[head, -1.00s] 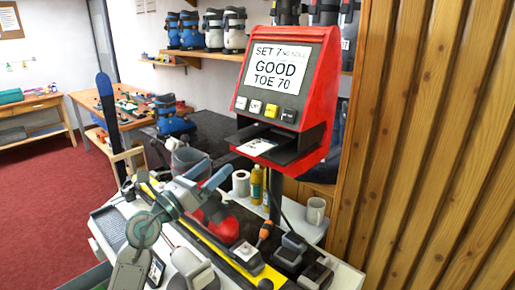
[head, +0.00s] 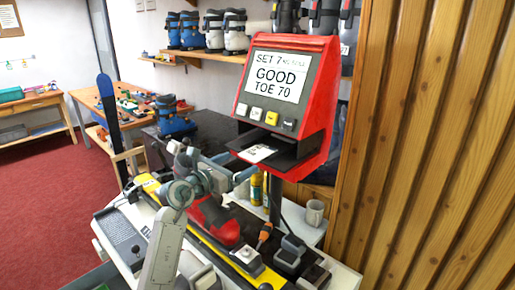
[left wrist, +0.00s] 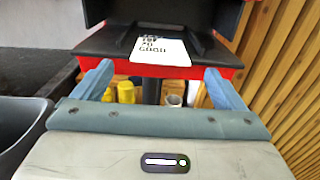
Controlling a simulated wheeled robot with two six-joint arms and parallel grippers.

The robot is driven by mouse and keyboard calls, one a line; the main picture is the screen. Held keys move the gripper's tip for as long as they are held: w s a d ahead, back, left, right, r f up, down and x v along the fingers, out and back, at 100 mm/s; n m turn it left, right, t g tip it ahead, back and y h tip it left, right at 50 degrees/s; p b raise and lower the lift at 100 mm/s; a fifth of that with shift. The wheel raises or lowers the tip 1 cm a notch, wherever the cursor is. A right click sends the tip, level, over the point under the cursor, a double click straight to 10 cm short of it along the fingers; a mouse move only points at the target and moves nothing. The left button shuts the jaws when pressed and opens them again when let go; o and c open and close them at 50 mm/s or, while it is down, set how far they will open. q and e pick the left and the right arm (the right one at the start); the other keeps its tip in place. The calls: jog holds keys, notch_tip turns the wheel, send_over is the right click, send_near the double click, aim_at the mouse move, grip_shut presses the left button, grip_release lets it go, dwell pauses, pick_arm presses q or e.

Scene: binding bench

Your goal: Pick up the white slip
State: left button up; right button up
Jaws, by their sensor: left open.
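The white slip (head: 257,153) lies in the dark output tray of the red machine, at the tray's front lip. In the left wrist view the slip (left wrist: 160,50) shows printed text and lies ahead of the fingers, near the middle. My left gripper (head: 240,172) is just left of and below the tray, pointing at it. In the left wrist view the left gripper (left wrist: 155,82) has its two blue-grey fingers wide apart with nothing between them. The slip is beyond the fingertips and not touched. My right gripper is not in view.
The red machine (head: 325,105) stands on a post, its screen reading GOOD TOE 70. Below are a bench with a yellow rail (head: 210,243), a red boot (head: 222,228), yellow bottles (head: 256,188) and a mug (head: 314,212). A wooden slat wall (head: 430,150) closes the right side.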

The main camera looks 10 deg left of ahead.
aim_at(258, 152)
pick_arm(q)
jog(key=shift+p+x, duration=0.3)
jog(key=shift+x, duration=0.9)
jog(key=shift+w+d, duration=0.2)
jog(key=shift+d, duration=0.05)
jog(key=shift+a, duration=0.1)
jog(key=c, duration=1)
jog(key=shift+s, duration=0.1)
jog(key=shift+c, duration=0.2)
